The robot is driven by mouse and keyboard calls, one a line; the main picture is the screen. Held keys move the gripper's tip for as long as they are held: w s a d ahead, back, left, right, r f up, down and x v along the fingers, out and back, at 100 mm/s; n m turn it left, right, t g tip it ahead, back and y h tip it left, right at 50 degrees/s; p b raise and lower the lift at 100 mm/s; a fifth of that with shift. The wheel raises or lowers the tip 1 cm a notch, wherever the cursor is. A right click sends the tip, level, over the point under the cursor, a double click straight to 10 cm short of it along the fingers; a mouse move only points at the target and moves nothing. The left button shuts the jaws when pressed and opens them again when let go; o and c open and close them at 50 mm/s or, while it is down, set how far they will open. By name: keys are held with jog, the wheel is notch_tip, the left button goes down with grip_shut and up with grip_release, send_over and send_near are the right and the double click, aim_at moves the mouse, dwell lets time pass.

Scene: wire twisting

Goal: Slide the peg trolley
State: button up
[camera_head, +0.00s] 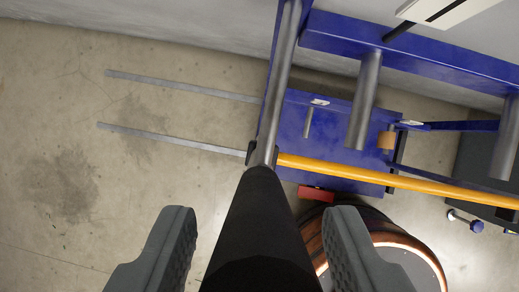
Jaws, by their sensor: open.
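The peg trolley (335,113) is a blue metal frame with thick silver pegs, seen from above at the upper right. One silver peg (365,98) sticks out from its upper beam, and another is at the right edge. A long silver bar (281,75) runs down the trolley's left side and meets a thick black handle (262,225) that comes toward the camera. My gripper (262,215) is open, with one grey finger on each side of the black handle. Gaps show between both fingers and the handle. Whether the fingers reach its depth is unclear.
Two thin grey rails (175,139) lie on the concrete floor to the left, which is otherwise clear. A yellow-orange bar (400,181) extends right from near the handle. A round wooden barrel-like object (405,239) is partly behind the right finger. A pale wall (160,20) runs along the top.

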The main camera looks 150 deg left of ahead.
aim_at(259, 193)
jog(key=shift+x, duration=1.55)
grip_shut()
